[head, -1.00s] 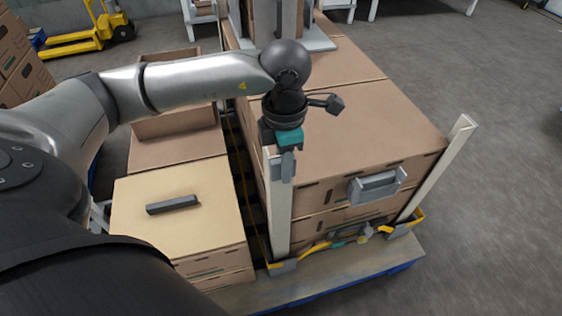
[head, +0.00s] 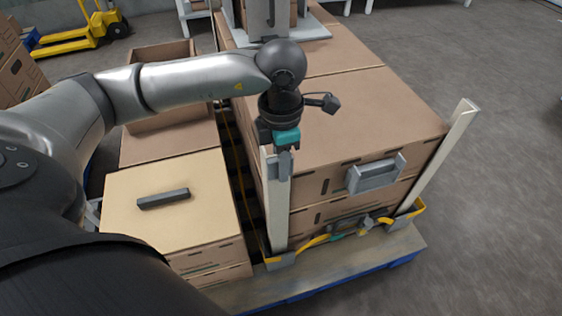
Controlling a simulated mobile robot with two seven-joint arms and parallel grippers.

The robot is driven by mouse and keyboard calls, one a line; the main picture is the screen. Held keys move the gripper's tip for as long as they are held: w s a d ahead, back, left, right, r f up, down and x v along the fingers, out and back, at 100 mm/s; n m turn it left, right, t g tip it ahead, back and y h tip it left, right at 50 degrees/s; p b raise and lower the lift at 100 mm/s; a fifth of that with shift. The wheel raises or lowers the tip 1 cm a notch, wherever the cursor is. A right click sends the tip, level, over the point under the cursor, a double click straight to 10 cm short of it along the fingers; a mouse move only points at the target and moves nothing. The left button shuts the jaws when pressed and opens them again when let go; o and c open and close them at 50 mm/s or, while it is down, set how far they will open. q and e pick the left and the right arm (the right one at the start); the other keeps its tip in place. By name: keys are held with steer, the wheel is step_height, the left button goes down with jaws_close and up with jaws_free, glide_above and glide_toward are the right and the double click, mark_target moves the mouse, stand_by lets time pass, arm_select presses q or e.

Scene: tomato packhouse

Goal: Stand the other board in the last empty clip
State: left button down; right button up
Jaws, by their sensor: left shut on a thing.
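My left gripper (head: 280,165) is shut on the top of a pale upright board (head: 277,212) at the near left corner of the carton stack (head: 365,115). The board stands nearly upright, and its lower end is at the grey left clip (head: 281,260) on the pallet edge. I cannot tell whether it is fully seated in that clip. A second pale board (head: 440,160) leans outward at the near right corner, its foot at the right clip (head: 408,219). My right gripper is not in view.
A yellow strap (head: 314,241) with a buckle runs between the clips. A grey bracket (head: 376,174) sits on the front carton. Lower cartons (head: 200,215) stand at left, a dark bar (head: 163,198) on top. Floor at right is clear.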

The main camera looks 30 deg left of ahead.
arm_select(q)
steer(key=shift+f+b, duration=0.3)
steer(key=shift+f, duration=0.2)
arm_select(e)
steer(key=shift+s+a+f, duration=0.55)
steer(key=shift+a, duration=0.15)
arm_select(q)
steer(key=c, duration=0.6)
jaws_free()
steer(key=shift+r, duration=0.15)
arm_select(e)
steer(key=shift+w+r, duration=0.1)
arm_select(q)
step_height(320, 180, up, 7)
steer(key=p, duration=0.5)
steer(key=shift+r+p, duration=0.15)
steer(key=shift+p, duration=0.25)
steer(key=shift+r, duration=0.35)
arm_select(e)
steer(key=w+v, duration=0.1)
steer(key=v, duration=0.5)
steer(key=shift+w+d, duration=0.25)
